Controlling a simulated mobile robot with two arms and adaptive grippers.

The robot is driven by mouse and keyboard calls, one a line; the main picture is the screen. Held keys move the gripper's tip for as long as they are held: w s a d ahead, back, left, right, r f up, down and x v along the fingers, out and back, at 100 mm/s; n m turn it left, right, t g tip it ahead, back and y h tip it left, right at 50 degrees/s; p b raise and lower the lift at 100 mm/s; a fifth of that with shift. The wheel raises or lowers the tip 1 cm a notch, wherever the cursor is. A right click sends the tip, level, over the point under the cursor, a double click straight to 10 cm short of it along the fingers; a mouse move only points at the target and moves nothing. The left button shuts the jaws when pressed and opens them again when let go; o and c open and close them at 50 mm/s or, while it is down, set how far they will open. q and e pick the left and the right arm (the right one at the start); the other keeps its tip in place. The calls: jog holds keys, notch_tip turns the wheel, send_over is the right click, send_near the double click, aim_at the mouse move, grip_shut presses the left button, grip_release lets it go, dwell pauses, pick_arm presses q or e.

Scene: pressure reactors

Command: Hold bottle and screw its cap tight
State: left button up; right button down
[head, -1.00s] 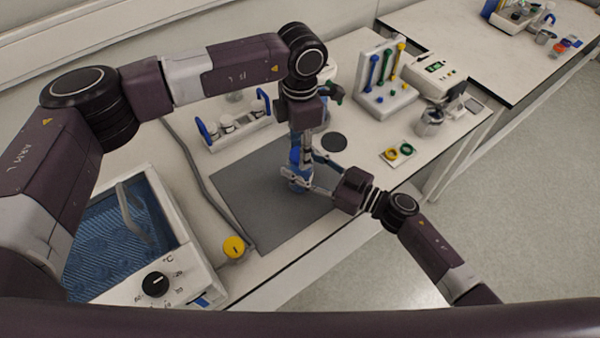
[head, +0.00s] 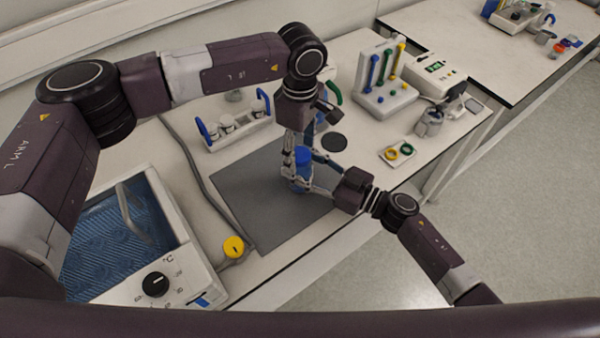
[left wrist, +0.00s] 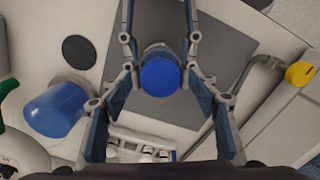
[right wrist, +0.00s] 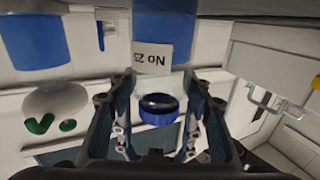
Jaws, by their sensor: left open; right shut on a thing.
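The bottle (head: 301,184) stands upright over the grey mat (head: 245,190). It holds blue liquid and bears a white label (right wrist: 152,58), upside down in the right wrist view. Its blue cap (head: 303,155) sits on the neck and shows from above in the left wrist view (left wrist: 160,75); its tightness cannot be seen. My right gripper (head: 299,179) is shut on the bottle below the cap, reaching in from the right. My left gripper (head: 299,150) is above the bottle, pointing down. Its fingers are open, spread on either side of the cap and apart from it.
Behind the left gripper is another blue vessel (left wrist: 57,108). A rack with blue handles (head: 237,127) stands left of it. A blue-lined bath (head: 115,245) is at front left, with a yellow knob (head: 234,246) nearby. The mat's left part is clear.

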pick_arm(q)
notch_tip(320, 180, up, 12)
dwell(0.6)
pick_arm(e)
jog(key=c, duration=0.9)
grip_release()
jog(key=shift+c, duration=0.2)
jog(key=v, duration=1.2)
